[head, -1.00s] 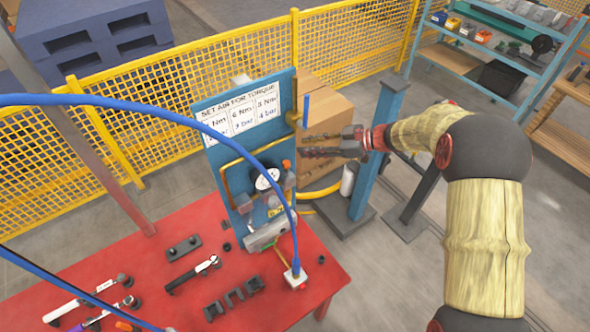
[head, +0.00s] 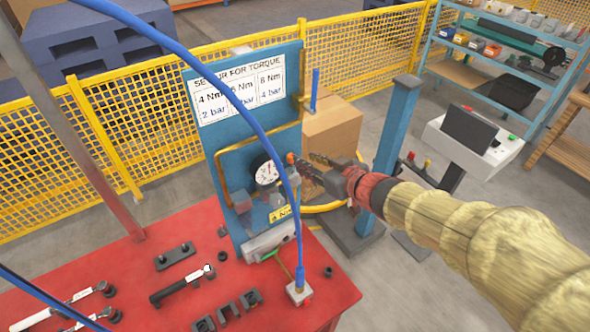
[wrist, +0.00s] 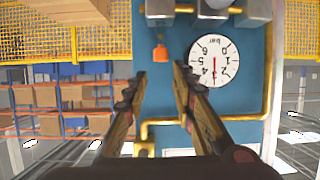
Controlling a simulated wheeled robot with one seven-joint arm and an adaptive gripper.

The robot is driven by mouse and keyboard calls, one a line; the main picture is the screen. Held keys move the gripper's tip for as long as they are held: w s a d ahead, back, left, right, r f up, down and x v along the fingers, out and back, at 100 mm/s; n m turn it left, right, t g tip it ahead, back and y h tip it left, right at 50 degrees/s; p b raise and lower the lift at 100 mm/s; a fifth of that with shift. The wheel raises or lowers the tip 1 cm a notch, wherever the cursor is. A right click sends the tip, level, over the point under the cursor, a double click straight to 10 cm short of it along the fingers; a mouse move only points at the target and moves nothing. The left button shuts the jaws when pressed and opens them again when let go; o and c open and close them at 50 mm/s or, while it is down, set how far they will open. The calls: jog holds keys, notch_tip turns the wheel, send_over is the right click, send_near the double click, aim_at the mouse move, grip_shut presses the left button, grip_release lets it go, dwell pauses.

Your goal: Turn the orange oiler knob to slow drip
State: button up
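The small orange oiler knob (head: 291,158) sits on the blue panel (head: 215,150), just right of the round white pressure gauge (head: 266,172). In the wrist view, which looks upside down, the orange knob (wrist: 160,53) hangs beside the gauge dial (wrist: 216,60). My gripper (head: 306,170) is close to the knob, at its right in the head view. In the wrist view my gripper (wrist: 160,72) is open, with the knob showing just beyond the gap between its fingertips. I see no contact with the knob.
A blue hose (head: 240,110) arches in front of the panel. A red table (head: 130,265) holds wrenches and dark holders below. A cardboard box (head: 335,130) and a blue post (head: 395,130) stand behind my gripper. A control console (head: 470,140) stands at the right.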

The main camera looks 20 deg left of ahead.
aim_at(291, 159)
jog(key=x, duration=0.2)
jog(key=b+x, duration=0.1)
jog(key=x, duration=0.1)
jog(key=f+b+x, duration=0.1)
jog(key=x, duration=0.2)
jog(key=shift+s+f, duration=0.1)
jog(key=shift+s, duration=0.1)
jog(key=shift+c, duration=0.4)
grip_shut()
